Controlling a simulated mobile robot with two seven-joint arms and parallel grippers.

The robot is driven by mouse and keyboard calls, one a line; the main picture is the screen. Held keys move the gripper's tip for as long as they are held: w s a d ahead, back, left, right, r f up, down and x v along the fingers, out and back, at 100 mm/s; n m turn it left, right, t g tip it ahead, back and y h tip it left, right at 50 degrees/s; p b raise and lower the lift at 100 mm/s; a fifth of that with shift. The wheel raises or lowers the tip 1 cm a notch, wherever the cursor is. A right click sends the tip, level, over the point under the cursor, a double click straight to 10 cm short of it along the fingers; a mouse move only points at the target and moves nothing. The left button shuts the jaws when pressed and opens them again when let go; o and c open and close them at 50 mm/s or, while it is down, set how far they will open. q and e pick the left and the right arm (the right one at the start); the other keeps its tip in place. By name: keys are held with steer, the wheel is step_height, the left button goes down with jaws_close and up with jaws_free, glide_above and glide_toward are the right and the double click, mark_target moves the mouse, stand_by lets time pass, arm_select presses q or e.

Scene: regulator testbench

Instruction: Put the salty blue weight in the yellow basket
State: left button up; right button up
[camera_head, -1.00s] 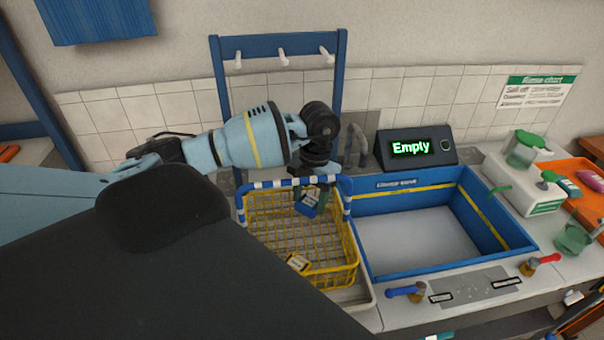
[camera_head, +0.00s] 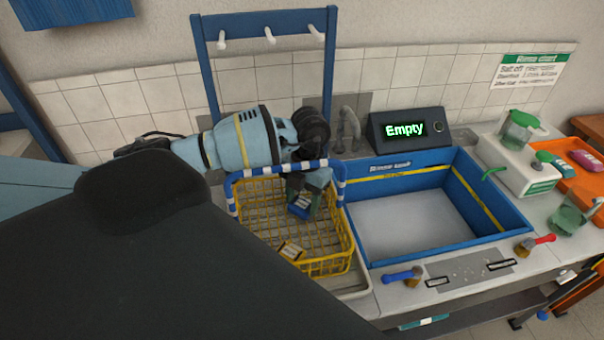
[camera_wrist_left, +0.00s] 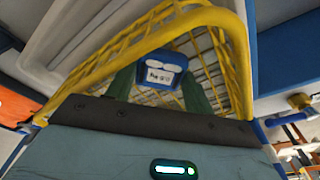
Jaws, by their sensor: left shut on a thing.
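The yellow wire basket (camera_head: 325,264) stands left of the blue sink, with a blue and white handle over it. My left gripper (camera_head: 303,205) reaches into the basket from above and is shut on a blue weight (camera_head: 300,209) with a pale label. In the left wrist view the blue weight (camera_wrist_left: 160,75) sits between the two dark green fingers (camera_wrist_left: 160,88), with the yellow basket's rim (camera_wrist_left: 150,38) around it. I cannot tell whether it touches the basket floor. My right gripper is not in view.
The blue-walled sink (camera_head: 400,225) is empty, and its display (camera_head: 408,129) reads "Empty". A blue rack with pegs (camera_head: 265,65) rises behind the basket. Brushes (camera_head: 403,276) lie at the sink's front edge. An orange tray (camera_head: 560,180) is at the right.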

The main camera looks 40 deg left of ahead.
mark_target(306, 198)
arm_select(q)
steer(key=shift+w+f, duration=0.1)
steer(key=o, duration=1.1)
steer(key=shift+c, duration=0.2)
step_height(306, 198, up, 12)
steer(key=w, duration=0.1)
steer(key=shift+w+a, duration=0.15)
steer(key=shift+w, duration=0.2)
